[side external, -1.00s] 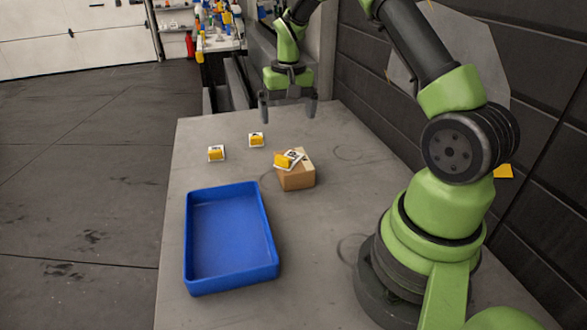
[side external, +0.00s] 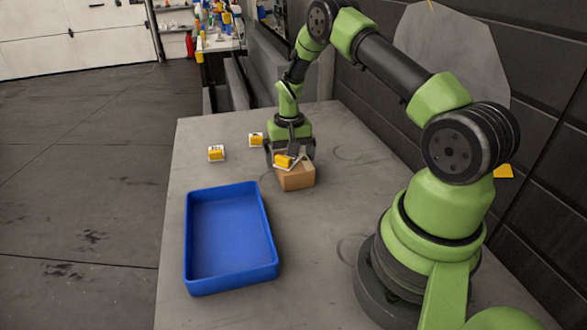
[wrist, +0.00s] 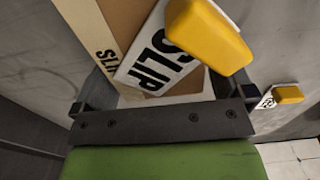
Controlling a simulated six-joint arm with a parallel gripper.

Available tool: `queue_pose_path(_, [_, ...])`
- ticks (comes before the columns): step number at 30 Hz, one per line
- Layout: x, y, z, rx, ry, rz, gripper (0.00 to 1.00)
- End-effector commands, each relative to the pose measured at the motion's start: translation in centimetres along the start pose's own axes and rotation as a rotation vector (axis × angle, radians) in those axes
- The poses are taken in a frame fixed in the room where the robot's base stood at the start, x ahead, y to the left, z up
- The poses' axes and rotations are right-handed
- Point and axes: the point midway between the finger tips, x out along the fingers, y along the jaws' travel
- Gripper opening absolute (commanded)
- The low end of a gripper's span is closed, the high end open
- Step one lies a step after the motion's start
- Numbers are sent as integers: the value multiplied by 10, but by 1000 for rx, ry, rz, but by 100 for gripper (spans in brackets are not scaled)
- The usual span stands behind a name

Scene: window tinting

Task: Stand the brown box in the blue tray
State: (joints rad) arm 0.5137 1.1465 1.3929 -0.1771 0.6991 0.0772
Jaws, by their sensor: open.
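The brown box (side external: 297,180) sits on the grey table, behind and to the right of the blue tray. A white card with a yellow block (side external: 284,161) lies tilted on its top. In the wrist view the box top (wrist: 126,20) shows a pale strip, and the card (wrist: 150,62) reads "SLIP". The blue tray (side external: 228,240) is empty. My gripper (side external: 290,155) is open just over the box, pointing down, its fingers towards either side of it. The wrist view also shows the gripper (wrist: 165,100) spread wide across the box. Whether the fingers touch it is hidden.
Two more white cards with yellow blocks lie on the table, one at the left (side external: 216,153) and one (side external: 256,140) close beside my gripper. The table (side external: 330,230) is clear between the box, the tray and my base. A dark panelled wall stands along the right.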

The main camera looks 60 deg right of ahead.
Motion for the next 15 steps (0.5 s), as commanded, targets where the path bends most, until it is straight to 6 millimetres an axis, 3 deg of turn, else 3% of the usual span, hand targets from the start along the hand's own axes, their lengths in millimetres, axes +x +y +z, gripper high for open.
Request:
queue_pose_path(6, [0,0,0,0,1,0,98])
queue_pose_path(12, [0,0,0,0,1,0,52])
queue_pose_path(15, [0,0,0,0,1,0,48])
